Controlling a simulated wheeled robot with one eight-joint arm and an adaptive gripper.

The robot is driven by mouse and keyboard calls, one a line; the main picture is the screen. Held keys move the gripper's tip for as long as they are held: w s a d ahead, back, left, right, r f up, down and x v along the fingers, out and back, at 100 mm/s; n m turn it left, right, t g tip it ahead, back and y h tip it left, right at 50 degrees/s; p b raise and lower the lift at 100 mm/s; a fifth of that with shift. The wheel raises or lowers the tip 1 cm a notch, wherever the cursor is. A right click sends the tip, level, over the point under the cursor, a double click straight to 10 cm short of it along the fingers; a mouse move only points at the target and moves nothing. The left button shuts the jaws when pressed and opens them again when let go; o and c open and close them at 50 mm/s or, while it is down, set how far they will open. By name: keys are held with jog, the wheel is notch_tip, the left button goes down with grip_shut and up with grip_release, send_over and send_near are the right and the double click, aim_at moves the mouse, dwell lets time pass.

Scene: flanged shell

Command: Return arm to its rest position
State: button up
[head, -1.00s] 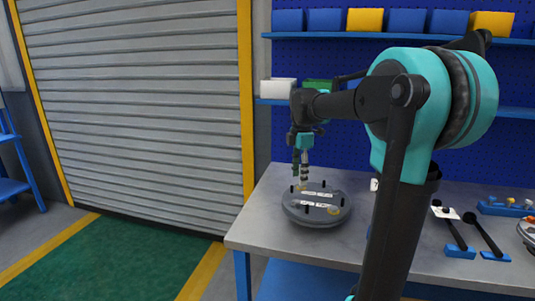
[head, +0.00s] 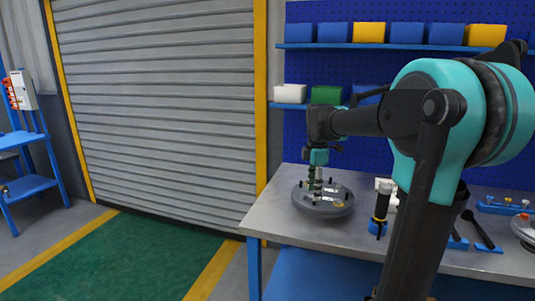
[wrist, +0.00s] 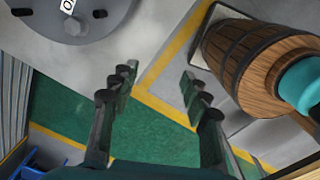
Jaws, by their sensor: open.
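My gripper (head: 316,194) hangs from the arm above the bench, its fingers pointing down in front of the round grey flanged shell (head: 335,209) in the head view. In the wrist view my gripper (wrist: 157,86) is open, its two fingers well apart with nothing between them. The shell (wrist: 100,22) shows there at the top left, apart from the fingers, with a dark stud, a bolt head and a white label. The fingers partly cover the shell in the head view.
The grey workbench (head: 270,222) carries a black and yellow tool (head: 381,208) right of the shell, and a blue holder (head: 503,208) further right. Bins (head: 408,33) line a shelf behind. A roller shutter (head: 155,100) and green floor (head: 150,255) lie left.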

jog(key=s+d+f+m+t, duration=0.1)
jog(key=s+f+m+t, duration=0.1)
jog(key=s+f+m, duration=0.7)
jog(key=s+d+f+m+t, duration=0.2)
jog(key=s+f+m, duration=0.8)
jog(key=s+f, duration=0.1)
jog(key=shift+s+d+f, duration=0.25)
jog(key=shift+f, duration=0.15)
dwell(1.2)
